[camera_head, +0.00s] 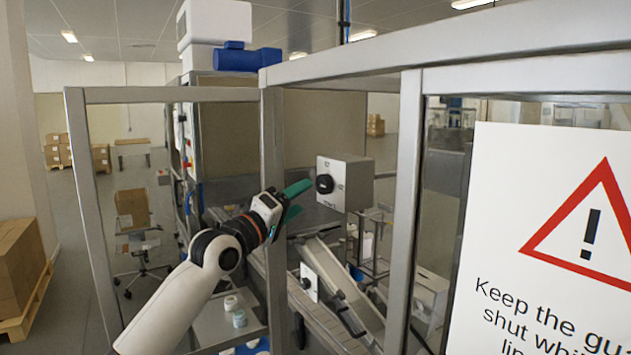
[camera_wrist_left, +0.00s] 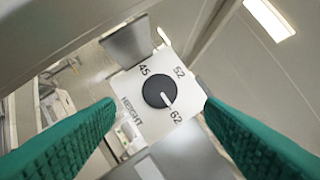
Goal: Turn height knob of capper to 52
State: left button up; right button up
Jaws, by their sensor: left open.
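The height knob (camera_head: 325,184) is a round black knob on the front of a grey box (camera_head: 350,178) inside the machine frame. In the left wrist view the knob (camera_wrist_left: 157,90) sits on a white plate marked HEIGHT, 45, 52 and 62. Its white pointer mark is directed toward the 62. My left gripper (camera_head: 305,196) has green fingers and is open just left of the knob. In the left wrist view its fingers (camera_wrist_left: 158,106) stand apart on both sides of the plate, not touching the knob. My right gripper is out of view.
Grey frame posts (camera_head: 272,200) stand close beside my left arm. A second black knob on a white plate (camera_head: 308,282) sits lower, by a sloping chute (camera_head: 345,285). A guard panel with a warning sign (camera_head: 550,230) fills the right. Small jars (camera_head: 239,318) stand below.

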aim_at(320, 185)
pick_arm(q)
jog(key=p+x, duration=0.1)
jog(key=x, duration=0.4)
jog(key=shift+w+d+r+p, duration=0.15)
jog(key=shift+w+d+p, duration=0.1)
jog(key=shift+p, duration=0.05)
jog(key=shift+w+d, duration=0.2)
jog(key=shift+w, duration=0.2)
